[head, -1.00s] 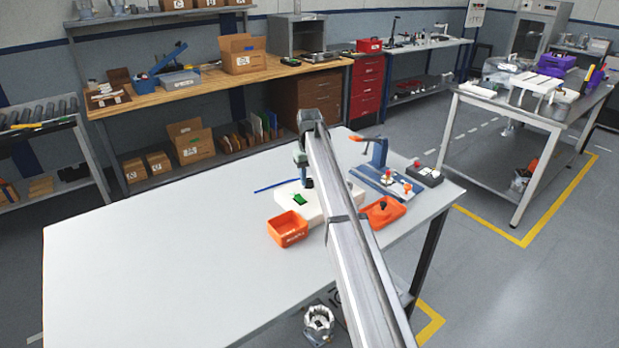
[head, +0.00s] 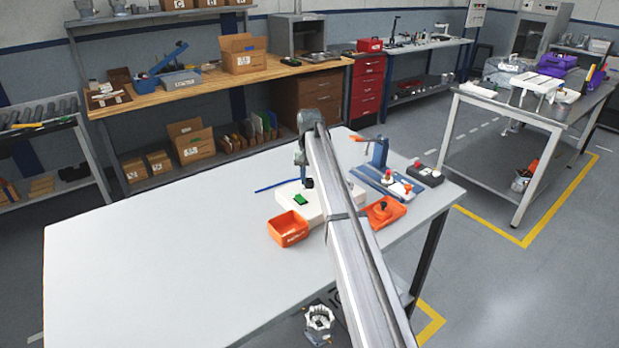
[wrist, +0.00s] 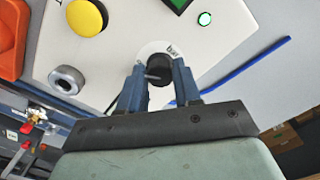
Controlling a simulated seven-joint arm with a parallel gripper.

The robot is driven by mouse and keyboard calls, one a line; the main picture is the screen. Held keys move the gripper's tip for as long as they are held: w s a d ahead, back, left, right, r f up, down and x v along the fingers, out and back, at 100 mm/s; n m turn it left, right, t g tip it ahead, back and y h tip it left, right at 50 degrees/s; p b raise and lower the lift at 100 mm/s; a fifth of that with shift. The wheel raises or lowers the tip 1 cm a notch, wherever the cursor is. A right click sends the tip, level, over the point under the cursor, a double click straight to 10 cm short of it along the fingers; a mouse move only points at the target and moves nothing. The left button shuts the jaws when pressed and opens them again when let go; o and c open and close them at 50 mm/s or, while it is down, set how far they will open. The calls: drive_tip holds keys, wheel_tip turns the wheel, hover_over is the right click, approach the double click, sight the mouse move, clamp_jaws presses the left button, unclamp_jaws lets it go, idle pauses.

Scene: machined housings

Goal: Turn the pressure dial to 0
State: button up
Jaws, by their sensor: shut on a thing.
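The pressure dial (wrist: 160,67) is a dark round knob on a white dial face with small black markings, set in a white panel (wrist: 112,58). My gripper (wrist: 158,80) is shut on the dial in the wrist view, with one blue finger on each side of it. The pointer and most of the scale are hidden, so I cannot read the setting. In the head view my gripper (head: 308,183) is over the white panel (head: 312,208), largely behind my arm.
A blue fixture (head: 379,155) is to the right. The table's left side is clear.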

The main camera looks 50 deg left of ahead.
sight(310, 180)
drive_tip(key=o, duration=1)
drive_tip(key=shift+o, duration=0.2)
wheel_tip(310, 180, up, 14)
drive_tip(key=shift+f, duration=0.1)
idle(0.4)
